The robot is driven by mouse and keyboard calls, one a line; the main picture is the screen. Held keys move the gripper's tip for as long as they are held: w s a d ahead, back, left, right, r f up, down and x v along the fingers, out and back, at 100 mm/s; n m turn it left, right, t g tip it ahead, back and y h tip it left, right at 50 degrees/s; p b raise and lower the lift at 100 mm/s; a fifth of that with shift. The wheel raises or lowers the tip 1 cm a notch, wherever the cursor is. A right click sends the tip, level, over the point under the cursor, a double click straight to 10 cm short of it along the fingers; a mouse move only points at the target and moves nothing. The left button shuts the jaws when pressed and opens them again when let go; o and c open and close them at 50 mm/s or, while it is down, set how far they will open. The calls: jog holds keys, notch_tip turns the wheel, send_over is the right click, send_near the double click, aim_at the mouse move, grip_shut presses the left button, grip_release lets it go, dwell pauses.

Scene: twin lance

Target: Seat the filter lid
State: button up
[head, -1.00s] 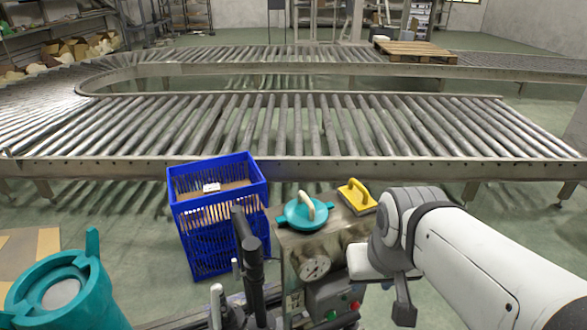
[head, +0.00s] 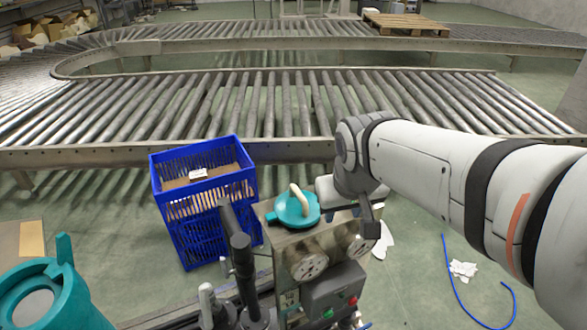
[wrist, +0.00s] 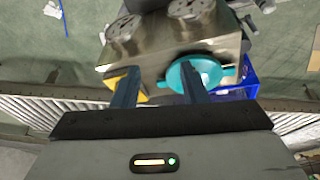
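The teal filter lid (head: 296,209) with its beige handle lies on top of the steel box. It also shows in the wrist view (wrist: 208,73), by the right finger, which partly covers it. The teal filter housing (head: 52,295) stands at the lower left of the head view, with its round opening facing up and no lid on it. My gripper (wrist: 158,88) is open and empty in the wrist view, its dark fingers apart over the box. In the head view my wrist is just right of the lid; I cannot tell the gap.
A blue crate (head: 205,205) stands left of the steel box (head: 283,240). A yellow-handled tool (wrist: 112,83) is partly hidden by the left finger. Dark posts rise in front of the crate. A roller conveyor (head: 290,110) runs behind. A blue hose (head: 455,280) lies on the floor right.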

aim_at(299, 191)
jog(key=w+a, duration=0.2)
jog(key=w, duration=0.1)
jog(key=w+a+n, duration=0.1)
jog(key=w+a, duration=0.1)
jog(key=w, duration=0.1)
jog(key=w+a+n+t+b, duration=0.1)
jog(key=w+a, duration=0.2)
jog(key=shift+w+f, duration=0.15)
jog(key=shift+w, duration=0.15)
jog(key=x, duration=0.2)
jog(key=p+x, duration=0.1)
jog(key=x, duration=0.4)
jog(key=shift+w+a+f, duration=0.1)
jog(key=shift+a, duration=0.15)
jog(key=shift+c, duration=0.6)
grip_shut()
